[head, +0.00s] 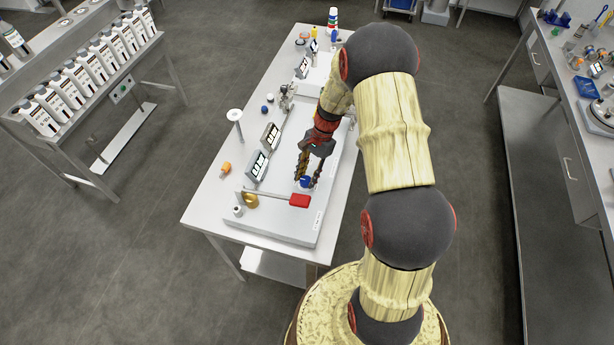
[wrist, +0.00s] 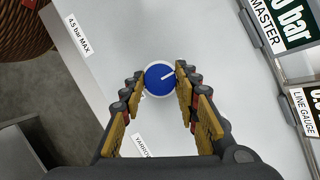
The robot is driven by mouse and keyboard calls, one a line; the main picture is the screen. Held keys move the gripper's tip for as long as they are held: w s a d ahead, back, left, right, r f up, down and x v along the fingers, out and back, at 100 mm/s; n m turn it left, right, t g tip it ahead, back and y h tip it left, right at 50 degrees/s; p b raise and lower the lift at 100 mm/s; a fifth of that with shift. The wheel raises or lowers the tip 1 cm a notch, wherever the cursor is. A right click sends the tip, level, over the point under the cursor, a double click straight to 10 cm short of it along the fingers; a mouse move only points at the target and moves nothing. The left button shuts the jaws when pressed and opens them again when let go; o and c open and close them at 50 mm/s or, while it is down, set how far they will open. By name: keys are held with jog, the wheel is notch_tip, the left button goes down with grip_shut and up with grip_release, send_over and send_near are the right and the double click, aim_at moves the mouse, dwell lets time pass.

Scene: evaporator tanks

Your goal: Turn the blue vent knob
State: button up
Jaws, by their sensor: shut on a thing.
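The blue vent knob (wrist: 158,80) is a round blue disc with a white pointer line, set on a light panel. In the wrist view the line points from the middle toward the upper right. My gripper (wrist: 161,83) is shut on the knob, with one finger on each side of it. In the head view the knob (head: 306,182) shows as a small blue spot between the fingertips of my gripper (head: 305,180), which reaches down from above.
Labels reading "4.5 bar MAX" (wrist: 78,34) and "MASTER" (wrist: 262,22) are near my gripper.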

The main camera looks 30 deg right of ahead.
jog(key=o, duration=1.2)
jog(key=shift+c, duration=0.2)
jog(key=shift+r, duration=0.1)
jog(key=v, duration=1.1)
jog(key=shift+d+r, duration=0.25)
jog(key=shift+r, duration=0.1)
jog(key=shift+w, duration=0.1)
jog(key=s+a+r+n+t+h+b, duration=0.1)
jog(key=s+a+r+n+t+b, duration=0.1)
jog(key=s, duration=0.5)
jog(key=s+a+r+n+t+h+b, duration=0.1)
jog(key=s+a+r+n+t+b, duration=0.1)
jog(key=s+a+r+n+b, duration=0.3)
jog(key=s+a+r+n+t+h+b, duration=0.2)
jog(key=s+a+r+n+t+b, duration=0.1)
jog(key=s+a+n+b, duration=0.4)
jog(key=s+a+r, duration=0.1)
jog(key=s, duration=0.2)
jog(key=shift+s, duration=0.15)
